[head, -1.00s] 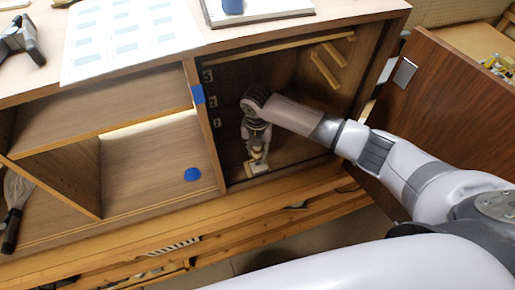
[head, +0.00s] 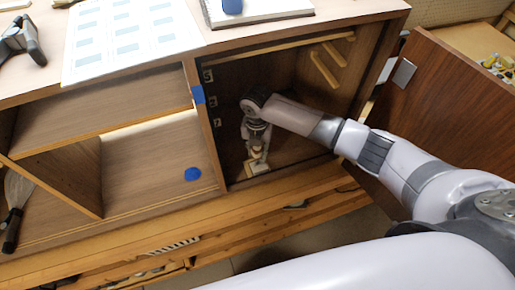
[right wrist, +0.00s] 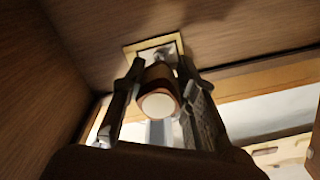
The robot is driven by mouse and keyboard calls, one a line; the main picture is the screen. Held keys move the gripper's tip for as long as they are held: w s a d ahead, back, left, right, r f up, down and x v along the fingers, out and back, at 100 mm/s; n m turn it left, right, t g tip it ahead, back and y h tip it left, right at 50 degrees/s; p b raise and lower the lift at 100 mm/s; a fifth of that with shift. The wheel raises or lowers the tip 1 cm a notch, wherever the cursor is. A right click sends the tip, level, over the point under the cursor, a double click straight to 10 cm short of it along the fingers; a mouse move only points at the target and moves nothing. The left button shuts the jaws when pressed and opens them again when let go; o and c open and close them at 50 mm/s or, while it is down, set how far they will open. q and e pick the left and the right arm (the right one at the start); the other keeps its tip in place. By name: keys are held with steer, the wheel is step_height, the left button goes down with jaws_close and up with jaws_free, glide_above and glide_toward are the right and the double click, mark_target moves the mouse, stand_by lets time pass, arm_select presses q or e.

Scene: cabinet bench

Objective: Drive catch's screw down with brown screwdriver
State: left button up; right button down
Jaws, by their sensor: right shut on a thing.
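My right gripper (head: 257,154) reaches down into the open right compartment of the cabinet. In the right wrist view its two fingers (right wrist: 160,108) are shut on the brown screwdriver (right wrist: 158,82); the pale round end of its handle faces the camera. The catch (head: 252,170) is a small pale plate on the compartment floor under the gripper. In the right wrist view the catch (right wrist: 132,49) shows just beyond the screwdriver. The screw and the screwdriver's tip are hidden, so I cannot tell whether they touch. My left gripper does not show.
The cabinet door (head: 445,110) stands open at the right, beside my right arm. A divider with a blue patch (head: 198,95) borders the compartment at the left. A blue round thing (head: 192,174) lies in the left compartment. Printed sheets (head: 128,40) lie on the cabinet top.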

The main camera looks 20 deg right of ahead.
steer(key=shift+f, duration=0.35)
stand_by(0.3)
steer(key=m, duration=0.6)
steer(key=shift+s, duration=0.15)
steer(key=m, duration=0.4)
steer(key=shift+s+d, duration=0.1)
steer(key=m, duration=0.4)
steer(key=shift+s, duration=0.1)
steer(key=m, duration=0.4)
steer(key=shift+s+f+m, duration=0.1)
steer(key=shift+s+m, duration=0.05)
steer(key=shift+m, duration=0.15)
steer(key=m, duration=1)
steer(key=shift+a, duration=0.2)
